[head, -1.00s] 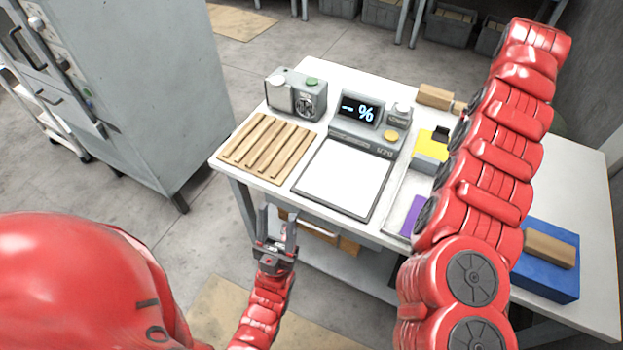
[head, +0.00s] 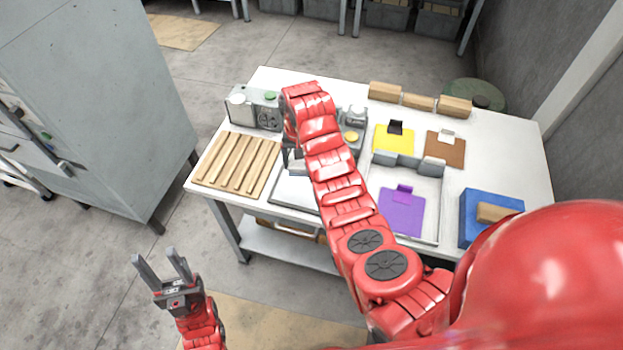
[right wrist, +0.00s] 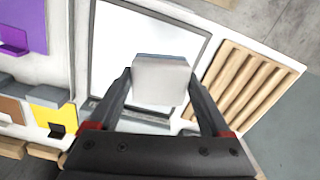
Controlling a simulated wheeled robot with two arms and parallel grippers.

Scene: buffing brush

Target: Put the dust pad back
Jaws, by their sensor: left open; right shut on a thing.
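My right gripper (right wrist: 160,82) is shut on a pale grey-white block (right wrist: 161,80), perhaps the dust pad; I cannot confirm that. In the head view the gripper (head: 294,158) is over the white plate (head: 290,190), partly hidden by my red arm. Contact between block and plate is unclear. A purple pad (head: 402,212) with a tab lies in a shallow tray (head: 432,200). A yellow pad (head: 393,138) and a brown pad (head: 445,150) lie behind it. My left gripper (head: 158,268) is open and empty, off the table's front left side.
A slatted wooden rack (head: 238,163) lies at the table's left. A grey device (head: 255,108) with a green button stands behind it. Wooden blocks (head: 417,102) line the back. A blue block (head: 487,215) with a wooden handle sits at right. A grey cabinet (head: 95,110) stands left.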

